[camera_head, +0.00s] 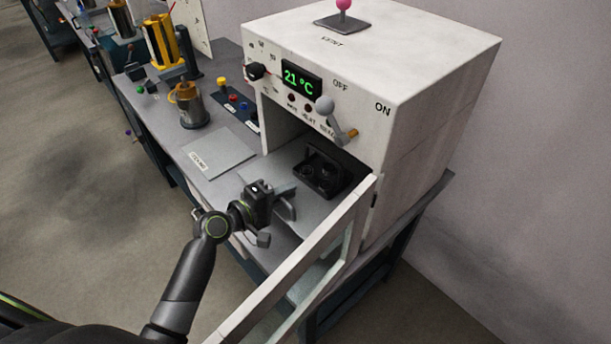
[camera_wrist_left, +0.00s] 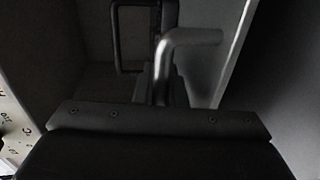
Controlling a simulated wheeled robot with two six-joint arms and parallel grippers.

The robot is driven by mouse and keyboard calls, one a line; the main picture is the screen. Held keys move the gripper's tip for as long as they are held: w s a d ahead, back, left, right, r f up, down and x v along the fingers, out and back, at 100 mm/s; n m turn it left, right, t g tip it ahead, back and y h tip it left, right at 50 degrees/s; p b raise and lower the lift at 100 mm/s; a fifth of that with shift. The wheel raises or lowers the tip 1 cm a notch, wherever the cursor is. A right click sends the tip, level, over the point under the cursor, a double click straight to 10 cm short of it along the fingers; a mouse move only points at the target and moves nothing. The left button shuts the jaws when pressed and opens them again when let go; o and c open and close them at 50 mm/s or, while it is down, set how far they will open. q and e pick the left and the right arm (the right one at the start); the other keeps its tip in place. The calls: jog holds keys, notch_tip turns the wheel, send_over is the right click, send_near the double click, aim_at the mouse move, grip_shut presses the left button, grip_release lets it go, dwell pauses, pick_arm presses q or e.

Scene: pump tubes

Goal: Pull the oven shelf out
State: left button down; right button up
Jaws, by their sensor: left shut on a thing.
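The white oven (camera_head: 425,110) stands on the bench with its front open. Its grey shelf (camera_head: 283,163) lies low in the chamber and carries a black holder (camera_head: 322,170) with round recesses. My left gripper (camera_head: 284,197) is at the oven opening, at the front of the shelf, shut on the shelf handle. In the left wrist view a bent grey metal handle (camera_wrist_left: 190,38) rises beyond the dark gripper body. The fingertips and the exact grip are hidden there. My right gripper is not in view.
The oven door (camera_head: 305,255), with a white frame and glass, stands open just right of my left gripper. A grey plate (camera_head: 215,150) and a panel of coloured buttons (camera_head: 238,108) lie on the bench left of the oven. Floor at the left is clear.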

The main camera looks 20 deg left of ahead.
pick_arm(q)
jog(key=f+v, duration=0.1)
jog(key=v, duration=0.6)
jog(key=shift+s+f, duration=0.15)
jog(key=shift+f, duration=0.05)
jog(key=shift+a, duration=0.15)
jog(key=c, duration=1.8)
grip_release()
